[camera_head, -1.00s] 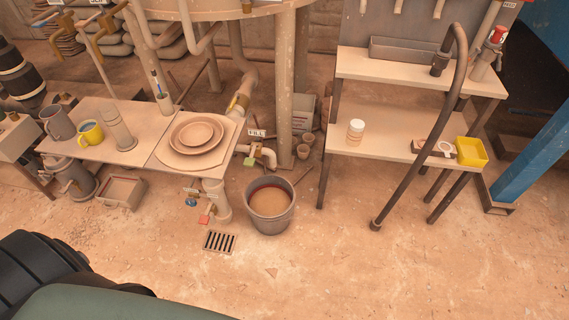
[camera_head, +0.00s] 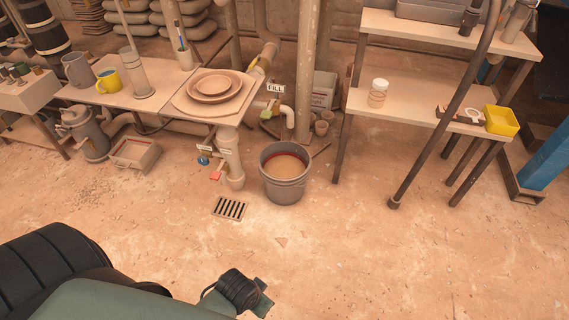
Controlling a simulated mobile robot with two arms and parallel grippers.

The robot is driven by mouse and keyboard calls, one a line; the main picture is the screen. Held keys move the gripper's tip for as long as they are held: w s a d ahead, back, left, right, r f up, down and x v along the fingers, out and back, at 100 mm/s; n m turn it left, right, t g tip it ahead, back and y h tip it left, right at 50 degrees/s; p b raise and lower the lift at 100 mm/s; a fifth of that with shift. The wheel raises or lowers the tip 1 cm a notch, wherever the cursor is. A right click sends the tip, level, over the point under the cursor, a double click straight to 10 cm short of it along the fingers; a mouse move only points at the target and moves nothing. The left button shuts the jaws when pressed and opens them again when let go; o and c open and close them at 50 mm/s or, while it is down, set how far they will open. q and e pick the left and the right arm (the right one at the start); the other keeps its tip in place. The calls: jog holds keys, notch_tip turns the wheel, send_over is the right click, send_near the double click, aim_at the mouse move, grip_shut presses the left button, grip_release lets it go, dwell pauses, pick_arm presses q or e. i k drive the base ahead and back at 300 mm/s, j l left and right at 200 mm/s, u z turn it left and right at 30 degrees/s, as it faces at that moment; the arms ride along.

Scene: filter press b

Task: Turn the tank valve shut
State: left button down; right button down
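I cannot tell for sure which valve is the tank valve, as most tags are too small to read. A valve with a yellow-green handle (camera_head: 267,114) sits by a white spout under a tag reading FILL (camera_head: 275,88). A valve with a blue handle (camera_head: 203,160) and one with a red handle (camera_head: 216,176) sit low beside the drain pipe (camera_head: 231,160). A brass-coloured fitting (camera_head: 263,63) is on the pipe above the plates. Parts of my own arm fill the lower left, far from the valves.
A grey bucket (camera_head: 285,190) of brown liquid stands on the floor by a drain grate (camera_head: 229,208). A bench (camera_head: 160,88) with mugs and plates is at left. A shelf unit (camera_head: 355,100) and a dark slanted pipe (camera_head: 440,130) stand at right. The front floor is clear.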

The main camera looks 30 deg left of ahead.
aim_at(254, 62)
jog(key=i+j+u, duration=0.45)
jog(key=i+j, duration=0.25)
jog(key=i+j+u, duration=0.25)
jog(key=i, duration=0.25)
jog(key=i+j+u, duration=0.25)
jog(key=i, duration=0.15)
jog(key=l+u, duration=0.3)
jog(key=k+l, duration=0.05)
jog(key=l, duration=0.05)
